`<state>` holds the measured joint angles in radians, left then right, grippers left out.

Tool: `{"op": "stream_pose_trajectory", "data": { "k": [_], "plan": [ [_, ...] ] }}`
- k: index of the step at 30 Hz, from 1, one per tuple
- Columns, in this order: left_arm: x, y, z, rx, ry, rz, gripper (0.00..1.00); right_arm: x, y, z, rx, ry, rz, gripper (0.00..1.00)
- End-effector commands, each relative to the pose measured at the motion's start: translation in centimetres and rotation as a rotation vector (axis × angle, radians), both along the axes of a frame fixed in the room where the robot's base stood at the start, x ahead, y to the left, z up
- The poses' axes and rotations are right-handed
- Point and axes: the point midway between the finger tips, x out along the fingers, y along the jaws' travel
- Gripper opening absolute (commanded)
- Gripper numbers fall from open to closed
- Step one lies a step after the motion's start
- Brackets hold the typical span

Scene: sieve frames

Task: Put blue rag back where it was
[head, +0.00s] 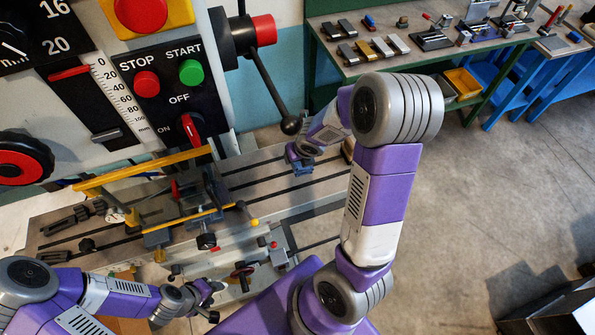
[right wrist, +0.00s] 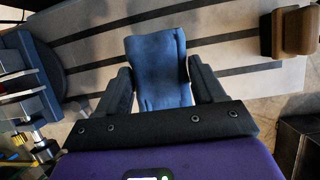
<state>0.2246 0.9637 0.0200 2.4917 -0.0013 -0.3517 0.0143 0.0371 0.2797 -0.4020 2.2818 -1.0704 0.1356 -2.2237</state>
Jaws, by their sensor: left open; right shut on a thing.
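The blue rag (right wrist: 158,62) is between the two dark fingers of my right gripper (right wrist: 160,80) in the right wrist view, and the gripper is shut on it. In the head view the rag (head: 296,161) is a small blue patch at the end of my right arm, over the right part of the slotted machine table (head: 262,172). I cannot tell whether the rag touches the table. My left gripper (head: 208,291) is open and empty at the lower left, in front of the machine table.
A vise-like fixture with a yellow bar (head: 140,172) stands on the left of the table. A brown-topped block (right wrist: 298,32) sits right of the rag in the wrist view. A black lever (head: 270,85) hangs above the table. A green workbench (head: 385,62) with tools stands behind.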

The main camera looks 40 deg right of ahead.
Motion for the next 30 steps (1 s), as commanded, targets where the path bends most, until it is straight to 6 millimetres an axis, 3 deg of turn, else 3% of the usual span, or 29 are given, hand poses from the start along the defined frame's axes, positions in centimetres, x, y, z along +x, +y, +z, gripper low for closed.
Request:
{"op": "stream_pose_trajectory", "data": {
  "k": [1, 3, 13, 18, 28, 29, 30],
  "plan": [
    [0.0, 0.0, -1.4, 0.0, 0.0, 0.0, 0.45, 0.0, 0.1, -1.7, -0.001, 0.002, 0.004, 0.44],
    [0.0, 0.0, -2.3, 0.0, 0.0, 0.001, 0.45, 0.0, 0.1, -2.8, 0.0, 0.002, 0.003, 0.44],
    [0.0, 0.0, -4.2, 0.0, -0.001, 0.0, 0.45, 0.0, 0.1, -5.4, 0.0, 0.001, 0.002, 0.44],
    [0.0, 0.0, -5.9, 0.0, -0.001, 0.0, 0.45, 0.0, 0.1, -7.8, 0.0, 0.002, 0.003, 0.44],
    [0.0, 0.0, -6.2, 0.0, -0.001, 0.0, 0.45, 0.0, 0.0, -8.4, -0.001, 0.001, 0.0, 0.4],
    [0.0, 0.0, -6.2, 0.0, -0.001, 0.0, 0.45, 0.0, 0.0, -8.4, 0.0, 0.002, 0.0, 0.71],
    [0.0, 0.0, -6.2, 0.0, -0.001, 0.0, 0.45, 0.0, 0.0, -8.4, 0.0, 0.002, 0.0, 0.78]
  ]
}}
